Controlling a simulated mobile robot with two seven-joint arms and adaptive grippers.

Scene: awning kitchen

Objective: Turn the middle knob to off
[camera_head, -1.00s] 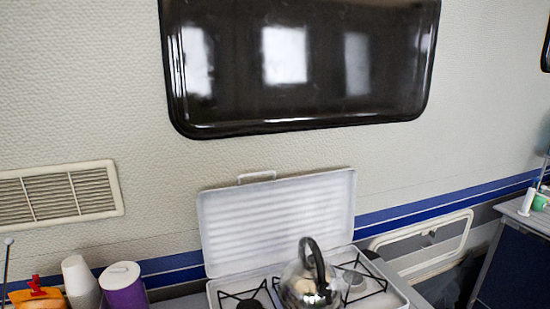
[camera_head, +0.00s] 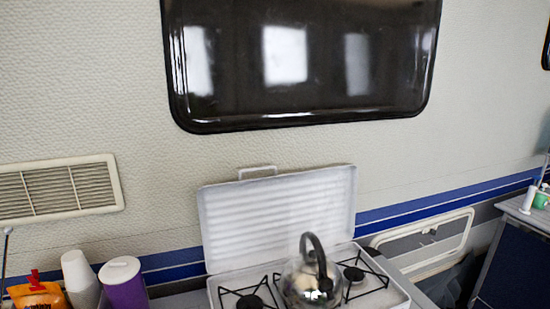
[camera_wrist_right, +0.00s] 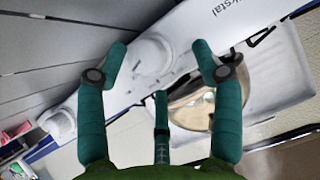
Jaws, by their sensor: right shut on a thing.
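The white gas stove (camera_head: 215,285) stands with its lid raised below the window in the head view. Its front panel with the knobs is below the frame there. In the right wrist view the stove's white front (camera_wrist_right: 190,25) runs diagonally. Another white knob (camera_wrist_right: 60,123) is farther down the panel at the lower left. The third knob is not clearly seen, and the knob's dial mark cannot be read. My left gripper is in neither view.
A shiny kettle (camera_head: 300,284) with a dark handle stands on the stove; it also shows in the right wrist view (camera_wrist_right: 197,105), close by the right finger. White cups (camera_head: 79,275), a purple container (camera_head: 124,284) and an orange packet (camera_head: 37,295) stand left of the stove.

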